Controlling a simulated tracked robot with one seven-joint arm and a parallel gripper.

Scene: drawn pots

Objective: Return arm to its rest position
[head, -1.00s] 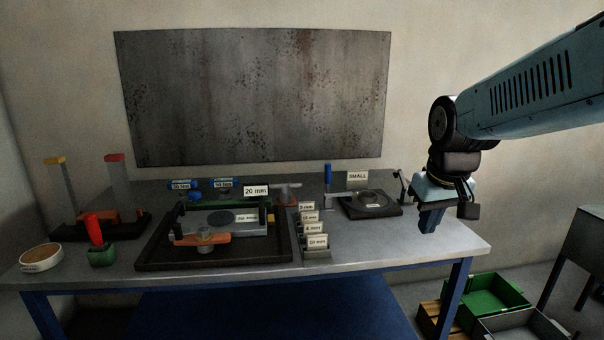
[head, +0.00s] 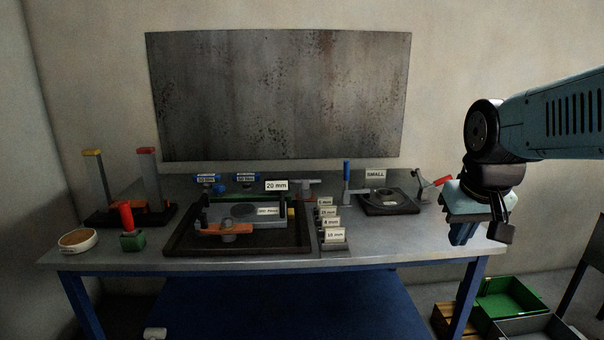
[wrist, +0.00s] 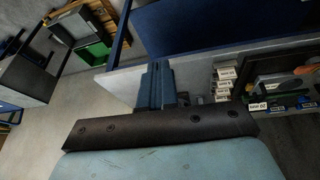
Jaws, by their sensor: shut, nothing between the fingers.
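My gripper (head: 461,234) hangs from my blue arm at the right of the head view, over the right end of the workbench (head: 400,241). Its fingers point down and are shut together with nothing between them. In the wrist view the blue-grey fingers (wrist: 155,86) sit side by side beyond the dark bar of the gripper. The bench top and its labelled blocks lie to the right of the fingers there. My gripper appears apart from everything on the bench.
A dark tray (head: 180,247) with a clamped plate stands mid-bench. Step blocks with labels (head: 335,235) and a round fixture marked SMALL (head: 390,206) lie left of my gripper. A red-handled tool (head: 126,215) stands at left.

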